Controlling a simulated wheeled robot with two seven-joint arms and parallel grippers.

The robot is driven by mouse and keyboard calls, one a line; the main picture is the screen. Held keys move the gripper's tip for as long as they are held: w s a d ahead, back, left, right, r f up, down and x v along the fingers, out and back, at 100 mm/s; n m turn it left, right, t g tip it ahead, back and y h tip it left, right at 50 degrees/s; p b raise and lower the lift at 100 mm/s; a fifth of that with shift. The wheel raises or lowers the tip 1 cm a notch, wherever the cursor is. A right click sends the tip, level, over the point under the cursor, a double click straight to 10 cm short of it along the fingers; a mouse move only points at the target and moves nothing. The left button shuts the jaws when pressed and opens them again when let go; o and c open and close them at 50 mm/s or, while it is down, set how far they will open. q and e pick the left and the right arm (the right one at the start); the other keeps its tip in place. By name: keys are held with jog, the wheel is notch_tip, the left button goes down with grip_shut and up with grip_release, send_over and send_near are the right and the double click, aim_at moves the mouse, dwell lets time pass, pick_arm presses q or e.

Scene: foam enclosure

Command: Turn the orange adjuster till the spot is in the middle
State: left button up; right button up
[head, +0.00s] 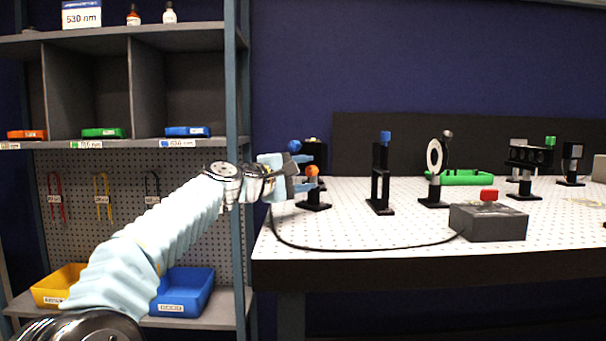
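The orange adjuster (312,171) is a small round knob on a black post mount (314,198) at the left end of the optics table. A blue knob (294,146) shows beside it, up and to the left. My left gripper (307,173) reaches in from the left at the mount. Its two blue fingers look apart, one above and one below the orange knob's level; I cannot tell whether they touch it. A white round disc (434,157) stands on a post further right. No light spot can be made out. My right gripper is out of view.
Shelves (185,38) stand left.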

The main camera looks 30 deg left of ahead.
pick_arm(q)
jog(key=b+v, duration=0.2)
jog(key=v, duration=1.2)
